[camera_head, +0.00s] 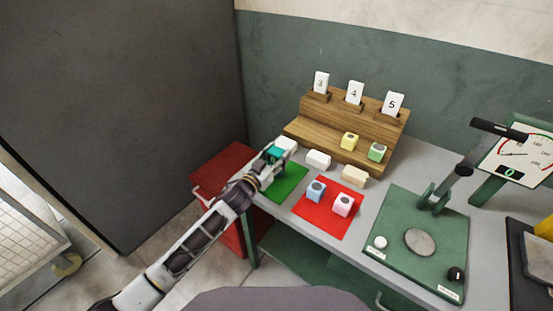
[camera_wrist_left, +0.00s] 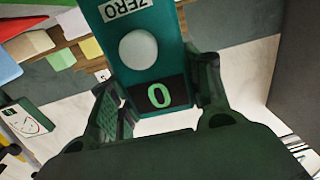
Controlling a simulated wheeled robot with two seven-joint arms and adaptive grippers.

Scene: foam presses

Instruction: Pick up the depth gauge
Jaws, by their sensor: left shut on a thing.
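The depth gauge is a teal block with a ZERO label, a round white button and a dark display showing a green 0; it fills the top middle of the left wrist view (camera_wrist_left: 165,75). My left gripper (camera_wrist_left: 160,90) is shut on it, one finger on each side. In the head view my left gripper (camera_head: 267,164) is at the table's left end by the green mat (camera_head: 290,181), and the teal gauge (camera_head: 275,153) shows only in part between its fingers. I cannot tell whether the gauge is clear of the surface. My right gripper is out of view.
A wooden stepped rack (camera_head: 318,127) with cards 3, 4 and 5 stands behind. A red mat (camera_head: 327,222) holds a blue block (camera_head: 316,191) and a pink block (camera_head: 343,205). White blocks (camera_head: 318,159) lie nearby. A green press (camera_head: 400,257) and dial (camera_head: 520,155) stand right.

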